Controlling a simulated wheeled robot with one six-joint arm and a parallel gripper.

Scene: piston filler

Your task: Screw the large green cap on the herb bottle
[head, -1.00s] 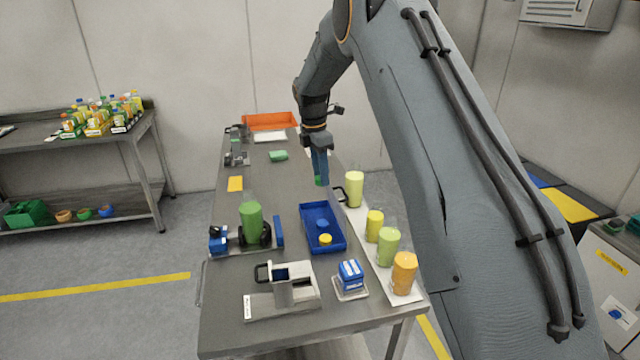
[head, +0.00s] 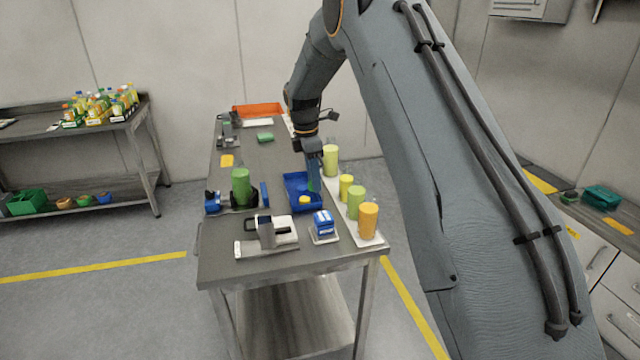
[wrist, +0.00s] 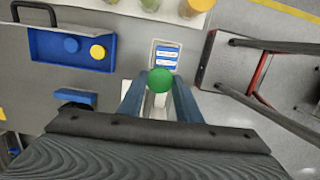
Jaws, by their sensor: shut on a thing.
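My gripper (wrist: 161,84) is shut on the round green cap (wrist: 161,79), held between the fingertips in the wrist view. In the head view my gripper (head: 314,172) appears in front of the blue tray, with only a sliver of the green cap (head: 313,185) showing. A dark green bottle (head: 241,185) stands upright in a black holder on the left half of the table, apart from my gripper. I take it for the herb bottle, though no label is readable. Its top is too small to tell in detail.
The blue tray (wrist: 40,58) holds a blue cap (wrist: 71,45) and a yellow cap (wrist: 97,52). Several filled containers stand on a white strip (head: 371,238) along the right edge. A grey device (head: 266,234) and a blue-and-white block (head: 323,225) stand near the front.

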